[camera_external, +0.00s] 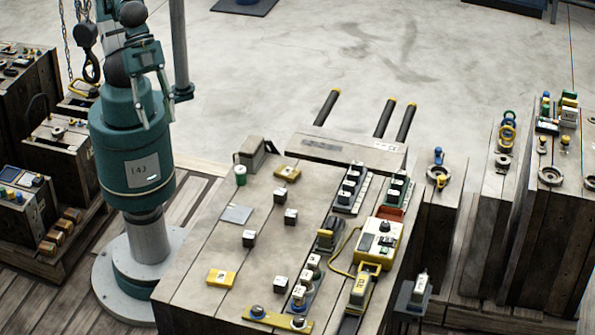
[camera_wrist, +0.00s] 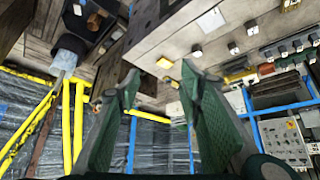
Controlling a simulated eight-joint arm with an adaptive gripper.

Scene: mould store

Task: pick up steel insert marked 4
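Small dark cubes with pale tops, which look like the steel inserts, stand on the wooden bench (camera_external: 205,240). Three stand apart: a back one (camera_external: 279,196), a middle one (camera_external: 291,216) and a front one (camera_external: 249,238). In the wrist view small cubes (camera_wrist: 196,50) show on a pale surface beyond my gripper (camera_wrist: 158,72). Its two green fingers are apart with nothing between them, away from the cubes.
Yellow plates (camera_external: 221,278), a grey plate (camera_external: 237,214) and a green-and-white can (camera_external: 240,174) lie about the bench. A yellow-and-white device (camera_external: 378,243) and dark racks (camera_external: 351,188) fill its right side. A hook (camera_external: 90,65) hangs at upper left. The bench's left part is mostly clear.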

